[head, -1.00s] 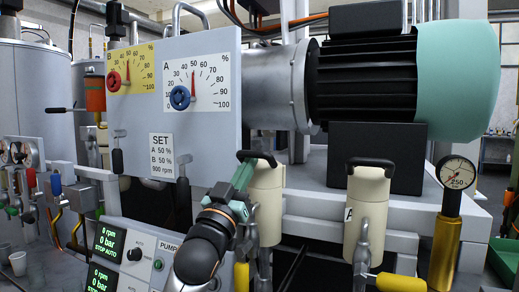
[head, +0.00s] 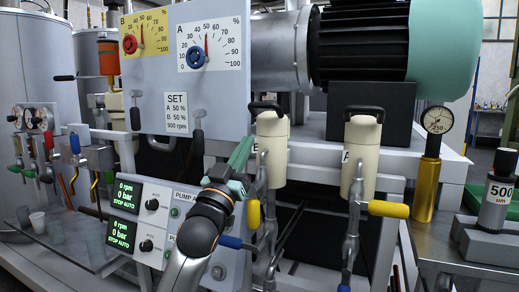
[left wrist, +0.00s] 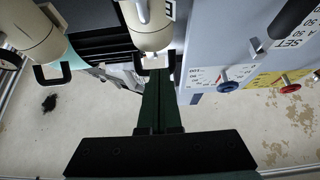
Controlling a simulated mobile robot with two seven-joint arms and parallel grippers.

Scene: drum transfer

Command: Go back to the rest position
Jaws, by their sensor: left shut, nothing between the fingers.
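My left gripper (head: 244,147) shows in the head view, pointing up and slightly right at the end of my dark arm. Its green fingers are together with nothing between them. It is in front of the panel, just left of the left cream canister (head: 272,150); I cannot tell the exact gap. In the left wrist view the shut dark fingers (left wrist: 160,100) run up from the middle, with a cream canister (left wrist: 148,25) near their tips. My right gripper is not in view.
The dial panel (head: 150,85) with two gauges stands behind the gripper. A second cream canister (head: 360,155) with a yellow-handled valve is to the right. A pump control box (head: 150,215) is close on the left. A steel bench (head: 480,262) with a 500 weight (head: 497,190) is at far right.

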